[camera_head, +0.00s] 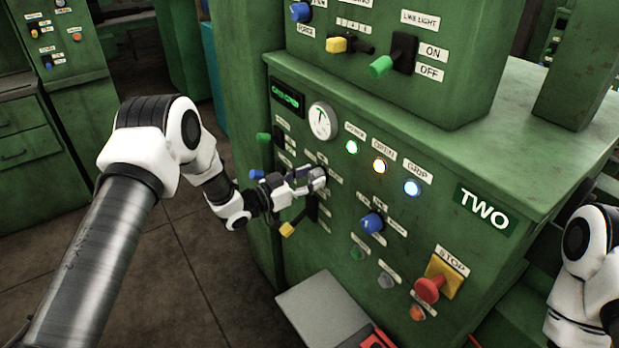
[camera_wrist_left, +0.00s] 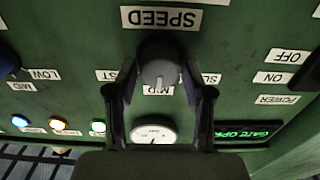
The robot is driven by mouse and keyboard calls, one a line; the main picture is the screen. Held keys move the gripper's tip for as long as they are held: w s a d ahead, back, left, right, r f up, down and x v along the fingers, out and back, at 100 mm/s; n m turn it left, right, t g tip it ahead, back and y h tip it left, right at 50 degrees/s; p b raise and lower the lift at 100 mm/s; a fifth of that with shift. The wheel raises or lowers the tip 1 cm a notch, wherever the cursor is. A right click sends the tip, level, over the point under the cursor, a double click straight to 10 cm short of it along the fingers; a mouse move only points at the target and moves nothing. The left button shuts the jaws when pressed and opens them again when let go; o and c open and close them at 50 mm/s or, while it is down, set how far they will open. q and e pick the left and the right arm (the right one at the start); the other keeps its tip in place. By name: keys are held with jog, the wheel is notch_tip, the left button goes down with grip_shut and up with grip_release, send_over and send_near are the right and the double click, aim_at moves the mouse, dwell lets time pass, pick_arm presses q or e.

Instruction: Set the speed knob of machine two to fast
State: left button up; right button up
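My right gripper is out of view; only part of that arm shows.
A blue knob (camera_head: 372,222), a red stop button (camera_head: 430,289) and a yellow-tipped lever (camera_head: 288,229) are on the same panel. A dial gauge (camera_head: 322,121) and lit lamps are above. A grey box top (camera_head: 325,308) juts out below.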

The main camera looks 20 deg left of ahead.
pick_arm(q)
jog(key=c, duration=0.5)
jog(key=shift+c, duration=0.2)
jog(key=m+b, duration=0.3)
jog(key=m, duration=0.1)
jog(key=shift+f, duration=0.15)
jog(key=m+b, duration=0.3)
jog(key=m, duration=0.1)
jog(key=shift+s+d, duration=0.1)
jog(key=shift+m+b, duration=0.5)
jog(key=shift+m, duration=0.5)
jog(key=o, duration=1.1)
jog(key=shift+d, duration=0.1)
